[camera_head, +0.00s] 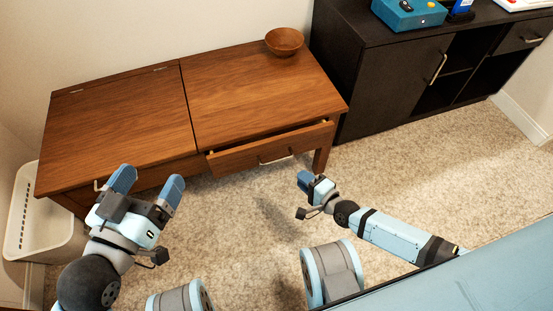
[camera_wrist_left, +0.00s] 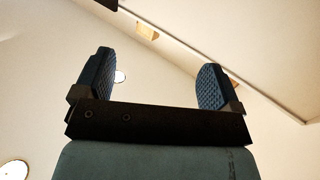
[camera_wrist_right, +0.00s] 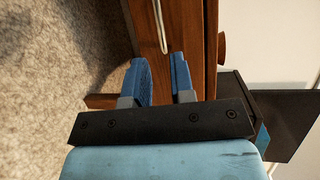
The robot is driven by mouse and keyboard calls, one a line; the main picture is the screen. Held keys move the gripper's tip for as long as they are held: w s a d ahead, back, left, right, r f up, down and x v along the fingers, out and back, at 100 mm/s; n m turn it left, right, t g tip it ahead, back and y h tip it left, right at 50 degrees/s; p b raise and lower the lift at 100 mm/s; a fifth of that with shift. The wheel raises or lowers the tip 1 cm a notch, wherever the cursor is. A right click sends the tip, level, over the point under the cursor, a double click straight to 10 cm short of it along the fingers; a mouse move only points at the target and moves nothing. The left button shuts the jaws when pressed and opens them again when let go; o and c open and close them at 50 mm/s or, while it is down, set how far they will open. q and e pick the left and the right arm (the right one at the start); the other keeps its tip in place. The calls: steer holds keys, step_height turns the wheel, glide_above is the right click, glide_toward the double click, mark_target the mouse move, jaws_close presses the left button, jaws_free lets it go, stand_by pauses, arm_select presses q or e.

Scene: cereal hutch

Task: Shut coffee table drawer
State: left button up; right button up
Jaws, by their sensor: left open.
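The brown wooden coffee table (camera_head: 95,125) stands against the wall. Its right drawer (camera_head: 255,155) sticks out at the front, with a gap behind its front panel. The drawer's pale bar handle (camera_head: 275,160) also shows in the right wrist view (camera_wrist_right: 161,28). My right gripper (camera_head: 312,182) is in front of the drawer's right end, with no visible contact. In the right wrist view (camera_wrist_right: 160,60) its fingers are partly apart and empty, close below the handle. My left gripper (camera_head: 147,184) is open and empty near the table's left front. Its wrist view (camera_wrist_left: 153,75) shows only wall and ceiling.
A wooden bowl (camera_head: 284,41) sits at the tabletop's back right corner. A dark cabinet (camera_head: 375,85) stands right of the table. A white basket (camera_head: 28,220) is at the left. Carpet (camera_head: 410,170) in front of the cabinet is clear.

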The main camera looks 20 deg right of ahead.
mark_target(280, 161)
steer(key=b+x, duration=0.3)
steer(key=x, duration=0.8)
steer(key=shift+w+f+b, duration=0.2)
steer(key=shift+b, duration=0.2)
steer(key=shift+w+a, duration=0.1)
arm_select(q)
steer(key=w+m, duration=0.1)
steer(key=w+a+r+m+t+h, duration=0.1)
steer(key=m, duration=0.1)
steer(key=shift+a, duration=0.2)
steer(key=shift+f, duration=0.1)
arm_select(e)
steer(key=shift+c, duration=0.3)
arm_select(q)
steer(key=shift+f, duration=0.1)
arm_select(e)
jaws_close()
